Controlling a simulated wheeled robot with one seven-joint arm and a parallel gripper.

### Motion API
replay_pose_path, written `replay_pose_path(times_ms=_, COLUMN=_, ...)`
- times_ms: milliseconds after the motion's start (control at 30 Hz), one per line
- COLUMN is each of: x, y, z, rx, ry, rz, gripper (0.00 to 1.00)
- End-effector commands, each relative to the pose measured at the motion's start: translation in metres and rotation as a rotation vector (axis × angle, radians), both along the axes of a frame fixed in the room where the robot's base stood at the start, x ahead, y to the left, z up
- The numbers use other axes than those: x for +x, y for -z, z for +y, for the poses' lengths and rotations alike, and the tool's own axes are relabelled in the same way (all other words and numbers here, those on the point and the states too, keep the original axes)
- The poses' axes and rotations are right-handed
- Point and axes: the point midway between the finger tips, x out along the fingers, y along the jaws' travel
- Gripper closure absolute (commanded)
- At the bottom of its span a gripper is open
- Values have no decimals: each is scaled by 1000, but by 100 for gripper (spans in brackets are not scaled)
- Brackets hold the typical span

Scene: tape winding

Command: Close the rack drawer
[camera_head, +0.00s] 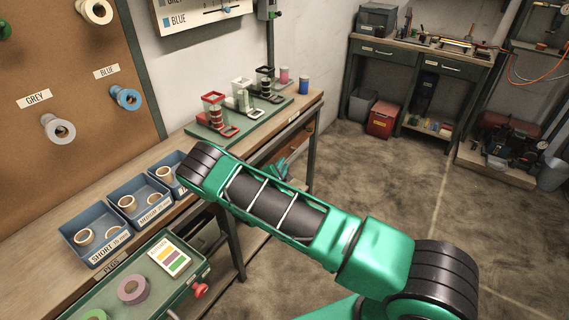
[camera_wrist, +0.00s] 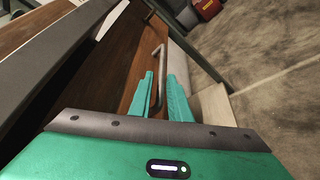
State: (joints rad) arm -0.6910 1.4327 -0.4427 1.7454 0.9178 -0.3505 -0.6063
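The wooden drawer front (camera_wrist: 125,60) fills the left middle of the wrist view, with a metal bar handle (camera_wrist: 161,62) on it. My gripper (camera_wrist: 162,82) has its two teal fingers apart, and the handle's bar shows between them. Whether the fingers touch the bar I cannot tell. In the head view my gripper (camera_head: 284,168) is low beside the bench's front, partly behind my arm. The drawer's wooden front (camera_head: 303,138) shows under the bench's far end. How far the drawer stands out is hard to see.
A bench leg (camera_head: 236,245) is near my arm. Floor to the right is clear.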

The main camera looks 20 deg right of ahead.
Motion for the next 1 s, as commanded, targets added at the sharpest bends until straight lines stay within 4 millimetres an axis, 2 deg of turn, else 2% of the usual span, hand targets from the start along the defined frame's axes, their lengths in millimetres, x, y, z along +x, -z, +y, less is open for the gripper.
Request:
replay_pose_path(times_ms=100, x=-18, y=-5, z=12, rx=-2, ry=1, rz=2, gripper=83)
replay_pose_path(times_ms=333, x=-41, y=-10, z=28, rx=0, ry=2, rz=2, gripper=83)
replay_pose_path(times_ms=867, x=-46, y=-12, z=30, rx=-2, ry=4, rz=2, gripper=83)
replay_pose_path(times_ms=1000, x=-47, y=-16, z=26, rx=10, ry=21, rz=-1, gripper=83)
